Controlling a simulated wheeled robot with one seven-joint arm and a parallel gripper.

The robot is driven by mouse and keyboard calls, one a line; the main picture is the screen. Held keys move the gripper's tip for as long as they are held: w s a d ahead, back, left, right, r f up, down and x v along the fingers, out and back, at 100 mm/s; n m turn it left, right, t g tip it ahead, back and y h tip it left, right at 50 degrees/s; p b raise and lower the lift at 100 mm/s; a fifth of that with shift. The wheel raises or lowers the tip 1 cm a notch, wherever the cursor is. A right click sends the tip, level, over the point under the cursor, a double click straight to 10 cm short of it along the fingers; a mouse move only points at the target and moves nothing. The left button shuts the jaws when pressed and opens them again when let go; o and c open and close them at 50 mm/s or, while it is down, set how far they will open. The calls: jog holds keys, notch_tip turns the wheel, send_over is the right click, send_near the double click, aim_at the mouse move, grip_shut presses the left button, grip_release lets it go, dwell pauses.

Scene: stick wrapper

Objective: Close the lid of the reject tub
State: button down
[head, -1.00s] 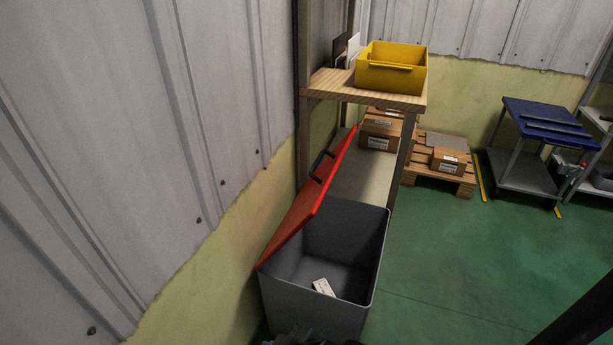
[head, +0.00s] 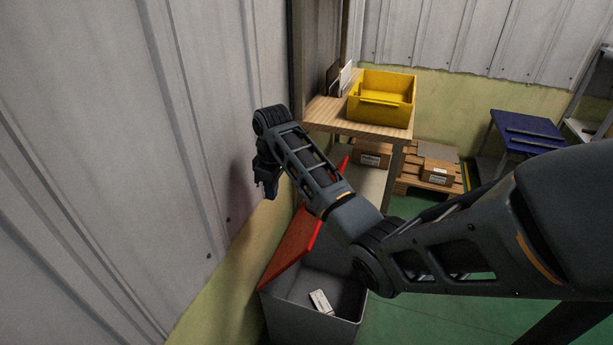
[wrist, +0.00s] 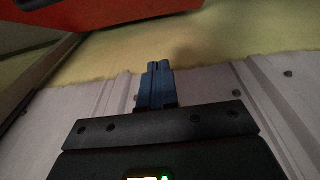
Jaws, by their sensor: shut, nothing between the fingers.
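The reject tub (head: 286,313) is a grey open bin standing against the wall in the head view. Its red lid (head: 291,247) is raised and leans back at a slant toward the wall; my arm hides part of it and its handle. A small white box (head: 320,301) lies inside the tub. My gripper (head: 269,191) is above and to the left of the lid, close to the wall, pointing down and apart from the lid. In the wrist view the blue fingers (wrist: 156,84) are together and empty, with the red lid (wrist: 90,14) at the top edge.
The corrugated wall (head: 130,150) is close on my gripper's left. A wooden shelf (head: 345,122) with a yellow bin (head: 381,98) stands behind the tub. Boxes on a pallet (head: 432,184) and a blue-topped cart (head: 527,131) are farther right. Green floor there is clear.

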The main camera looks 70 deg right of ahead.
jog(key=s+d+r+g+p, duration=0.2)
jog(key=s+d+r, duration=0.1)
jog(key=d+r, duration=0.6)
jog(key=s+f, duration=0.3)
jog(key=f, duration=0.8)
jog(key=shift+s+a+f, duration=0.25)
jog(key=shift+a+f, duration=0.15)
jog(key=shift+s, duration=0.1)
